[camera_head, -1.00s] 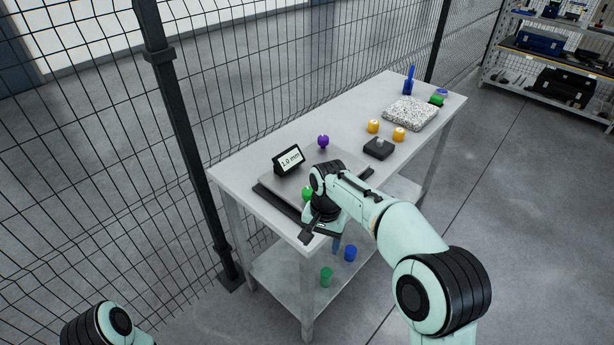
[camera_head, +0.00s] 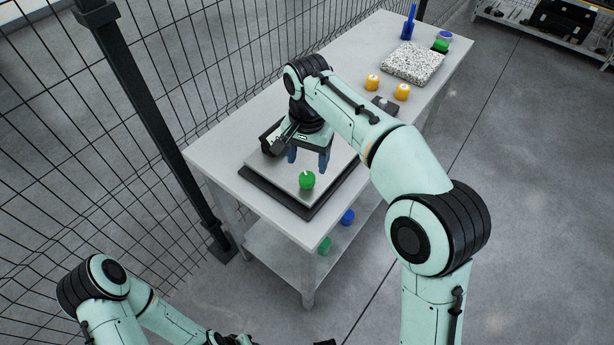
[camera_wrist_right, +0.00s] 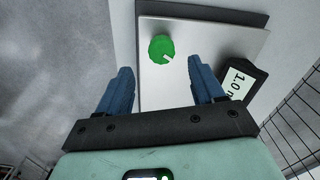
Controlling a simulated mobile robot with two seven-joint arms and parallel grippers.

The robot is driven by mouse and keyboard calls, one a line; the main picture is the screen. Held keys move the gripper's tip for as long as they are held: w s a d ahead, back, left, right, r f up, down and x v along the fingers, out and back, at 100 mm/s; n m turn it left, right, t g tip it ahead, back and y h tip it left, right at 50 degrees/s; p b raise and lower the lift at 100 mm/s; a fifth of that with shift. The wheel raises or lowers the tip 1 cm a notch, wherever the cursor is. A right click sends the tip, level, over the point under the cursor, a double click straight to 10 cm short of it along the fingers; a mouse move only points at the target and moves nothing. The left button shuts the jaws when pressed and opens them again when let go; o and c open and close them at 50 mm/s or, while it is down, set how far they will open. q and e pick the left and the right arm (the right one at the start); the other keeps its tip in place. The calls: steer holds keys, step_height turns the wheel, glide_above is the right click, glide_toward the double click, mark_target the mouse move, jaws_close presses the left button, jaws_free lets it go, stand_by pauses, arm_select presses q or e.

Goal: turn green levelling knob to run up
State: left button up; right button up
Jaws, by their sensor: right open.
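The green levelling knob (camera_head: 307,180) stands on a flat silver plate (camera_head: 330,185) near the front end of the table. It carries a pale pointer mark, clear in the right wrist view on the knob (camera_wrist_right: 161,48). My right gripper (camera_head: 309,164) is open above the plate, close behind the knob in the head view. Its blue fingers (camera_wrist_right: 162,85) are apart with nothing between them, and the knob shows beyond the tips. A small display (camera_wrist_right: 241,79) on the plate reads 1.0; the rest is cut off. My left arm shows at the lower left, its gripper not clearly visible.
Two yellow knobs (camera_head: 373,82), a dark block (camera_head: 385,105) and a speckled slab (camera_head: 413,63) are farther back on the table (camera_head: 225,160). A mesh fence runs along the left.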

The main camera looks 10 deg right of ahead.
mark_target(307, 177)
step_height(307, 177, down, 7)
steer(key=shift+w+f+b, duration=0.1)
steer(key=shift+w+b, duration=0.05)
steer(key=shift+b, duration=0.45)
steer(key=c, duration=1.1)
